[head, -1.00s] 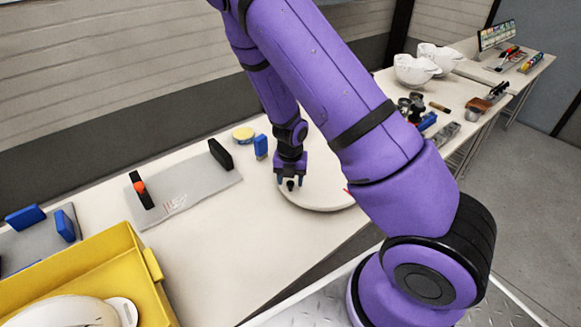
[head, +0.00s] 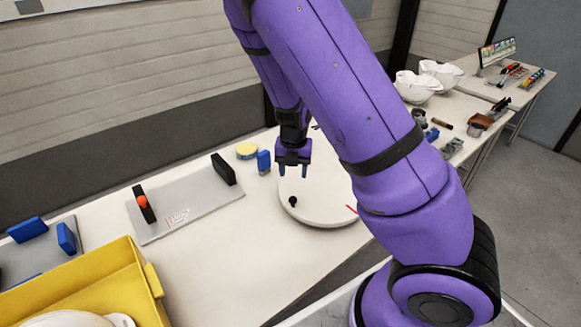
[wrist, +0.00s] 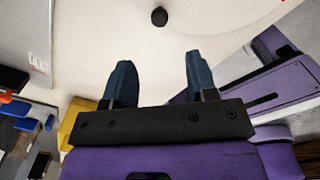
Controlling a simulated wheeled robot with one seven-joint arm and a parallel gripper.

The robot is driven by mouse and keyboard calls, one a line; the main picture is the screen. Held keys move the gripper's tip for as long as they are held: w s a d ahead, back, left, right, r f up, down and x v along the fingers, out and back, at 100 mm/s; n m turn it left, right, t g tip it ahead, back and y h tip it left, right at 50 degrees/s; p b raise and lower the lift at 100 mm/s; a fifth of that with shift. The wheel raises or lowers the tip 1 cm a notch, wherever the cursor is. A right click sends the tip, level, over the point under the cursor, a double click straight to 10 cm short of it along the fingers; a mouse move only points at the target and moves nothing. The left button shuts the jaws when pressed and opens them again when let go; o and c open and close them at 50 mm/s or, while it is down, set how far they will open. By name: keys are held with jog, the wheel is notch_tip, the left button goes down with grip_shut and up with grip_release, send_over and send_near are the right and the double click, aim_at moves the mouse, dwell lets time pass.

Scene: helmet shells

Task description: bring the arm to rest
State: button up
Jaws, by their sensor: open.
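My gripper (head: 292,170) is open and empty. In the head view it hangs above the round white disc (head: 320,212), its fingers pointing down. A small black knob (head: 293,201) stands on the disc just below the fingers, apart from them. In the wrist view the two dark blue fingers of my gripper (wrist: 159,80) are spread with nothing between them, and the black knob (wrist: 159,16) shows beyond them. My purple arm hides part of the disc and table.
A grey plate (head: 185,208) with black and orange clamps lies left of the disc. A yellow bin (head: 150,290) holds a white helmet shell (head: 70,320). A blue block (head: 263,161) and yellow round piece (head: 247,151) stand behind. White shells (head: 412,88) are farther back right.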

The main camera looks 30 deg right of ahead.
jog(key=s+a+r+n+t+y, duration=0.15)
jog(key=s+r+n, duration=0.25)
jog(key=r+n, duration=0.65)
jog(key=s+a+r+n+y, duration=0.2)
jog(key=s+a+r+n, duration=0.15)
jog(key=r+n, duration=0.7)
jog(key=s+d+r+n+t+h, duration=0.1)
jog(key=s+r+n+t, duration=0.1)
jog(key=s+r+n, duration=0.3)
jog(key=s+d+r+n+t+h, duration=0.1)
jog(key=s+r+n+h, duration=0.1)
jog(key=s+r+n, duration=0.4)
jog(key=shift+s+r+n+t, duration=0.3)
jog(key=shift+s+n, duration=2.35)
jog(key=shift+n, duration=3.05)
jog(key=shift+f+h, duration=0.1)
jog(key=shift+h, duration=0.15)
